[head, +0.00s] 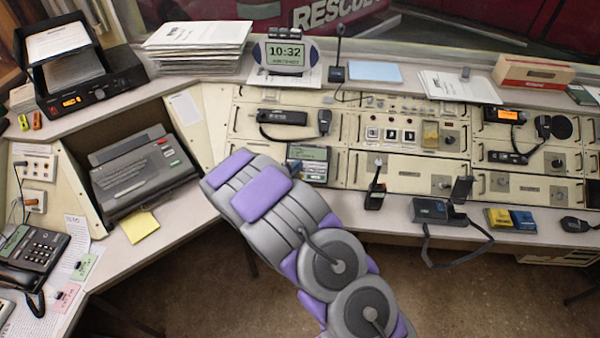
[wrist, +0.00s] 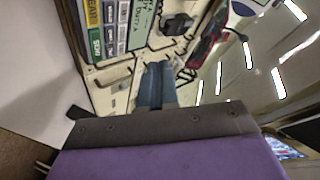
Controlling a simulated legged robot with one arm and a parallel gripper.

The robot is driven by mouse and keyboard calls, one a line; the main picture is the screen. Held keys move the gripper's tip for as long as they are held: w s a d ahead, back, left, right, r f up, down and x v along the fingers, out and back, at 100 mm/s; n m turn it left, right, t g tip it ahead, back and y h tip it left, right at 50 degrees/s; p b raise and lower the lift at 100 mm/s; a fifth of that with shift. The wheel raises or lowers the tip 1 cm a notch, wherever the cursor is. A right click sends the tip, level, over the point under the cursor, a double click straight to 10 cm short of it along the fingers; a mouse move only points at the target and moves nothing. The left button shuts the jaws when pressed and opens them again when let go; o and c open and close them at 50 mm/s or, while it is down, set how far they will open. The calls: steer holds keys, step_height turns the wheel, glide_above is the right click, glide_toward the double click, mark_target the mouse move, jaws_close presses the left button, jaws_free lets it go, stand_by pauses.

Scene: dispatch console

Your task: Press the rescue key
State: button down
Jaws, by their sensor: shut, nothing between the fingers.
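A row of small square keys (head: 391,134) with white and dark faces sits on the middle panel of the console in the head view. Their lettering is too small to read, so I cannot tell which one is the rescue key. My gripper (wrist: 156,88) shows in the wrist view as two blue-grey fingers, shut together and empty, in front of a cream panel. In the head view my purple and grey arm reaches over the console's left part and hides the gripper. The wrist view also shows a strip of coloured labels (wrist: 108,30), partly cut off by the top edge.
A grey printer-like machine (head: 143,172) stands left of my arm. A handset (head: 283,117) and a small display unit (head: 309,162) are close beyond it. Radios, including an upright one (head: 375,190), stand along the front ledge. A desk clock (head: 285,56) and papers lie behind.

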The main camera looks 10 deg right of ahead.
steer(key=shift+w+d+f+b, duration=0.35)
steer(key=shift+w+f, duration=0.4)
steer(key=shift+f, duration=0.5)
steer(key=shift+w+d+f+b, duration=0.3)
steer(key=shift+w+f, duration=0.5)
steer(key=shift+f, duration=0.4)
steer(key=shift+w+d+f+b, duration=0.35)
steer(key=shift+w+f, duration=0.4)
steer(key=shift+f, duration=0.5)
steer(key=shift+a, duration=0.15)
steer(key=shift+w+f, duration=0.1)
steer(key=shift+w+d+f, duration=0.1)
steer(key=shift+d+f, duration=0.05)
steer(key=shift+d, duration=0.05)
